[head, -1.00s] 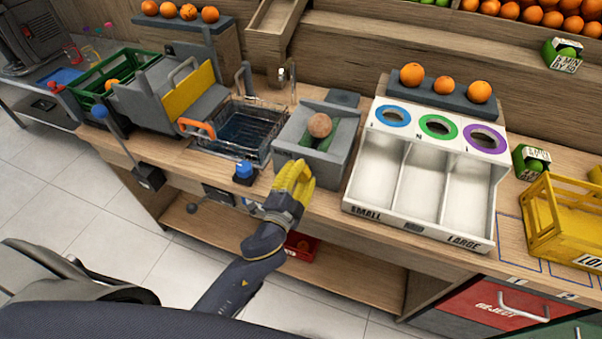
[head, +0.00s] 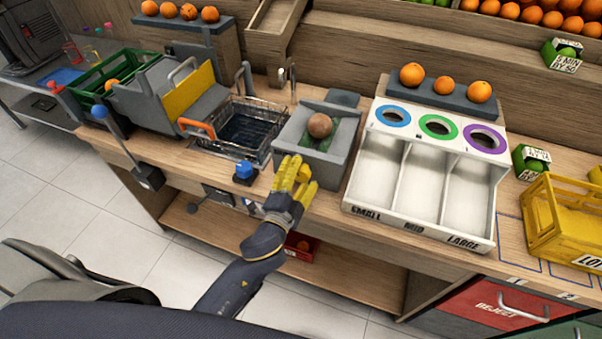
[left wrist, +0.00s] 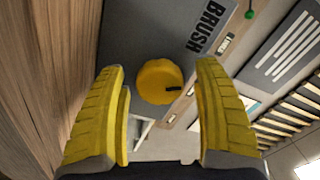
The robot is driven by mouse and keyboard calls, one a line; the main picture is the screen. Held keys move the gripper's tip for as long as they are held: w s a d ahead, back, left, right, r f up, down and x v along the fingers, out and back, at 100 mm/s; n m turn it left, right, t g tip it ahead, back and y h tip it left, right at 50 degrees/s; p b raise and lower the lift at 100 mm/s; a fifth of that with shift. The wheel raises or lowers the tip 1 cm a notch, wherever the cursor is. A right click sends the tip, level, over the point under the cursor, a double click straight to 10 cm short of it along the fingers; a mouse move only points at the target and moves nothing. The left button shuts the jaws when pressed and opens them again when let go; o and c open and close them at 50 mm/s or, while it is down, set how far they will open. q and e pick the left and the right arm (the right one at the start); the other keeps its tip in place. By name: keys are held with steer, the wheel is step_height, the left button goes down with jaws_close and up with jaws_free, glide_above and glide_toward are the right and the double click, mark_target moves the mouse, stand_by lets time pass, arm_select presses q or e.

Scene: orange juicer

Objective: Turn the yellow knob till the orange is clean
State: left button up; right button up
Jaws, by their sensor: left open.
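The yellow knob (left wrist: 160,82) shows in the left wrist view, on a grey panel marked BRUSH, between and beyond my two fingers. It has a dark mark near its lower right edge. My left gripper (head: 296,172) is open at the front of the grey brush box (head: 340,165); in the left wrist view its yellow fingers (left wrist: 165,110) stand apart with nothing between their tips. The knob is hidden in the head view. A brownish, dull orange (head: 320,126) sits in the top of the grey box. My right gripper is not in view.
A wire basket in a sink (head: 240,128) and a blue knob (head: 243,169) are left of the box. The white sorting tray (head: 425,230) stands close on the right. A yellow crate (head: 560,225) is farther right. Below the counter is an open shelf (head: 345,265).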

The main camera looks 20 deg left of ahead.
arm_select(q)
steer(key=s, duration=1.2)
steer(key=shift+a, duration=0.4)
steer(key=s+f+n, duration=0.1)
steer(key=s+n, duration=0.4)
steer(key=n, duration=0.4)
steer(key=w+n, duration=0.1)
steer(key=w, duration=0.4)
steer(key=w+n, duration=0.1)
steer(key=w, duration=0.5)
steer(key=w+n, duration=0.1)
steer(key=w, duration=0.5)
steer(key=shift+d+r, duration=0.35)
steer(key=shift+d, duration=0.05)
steer(key=shift+c, duration=0.3)
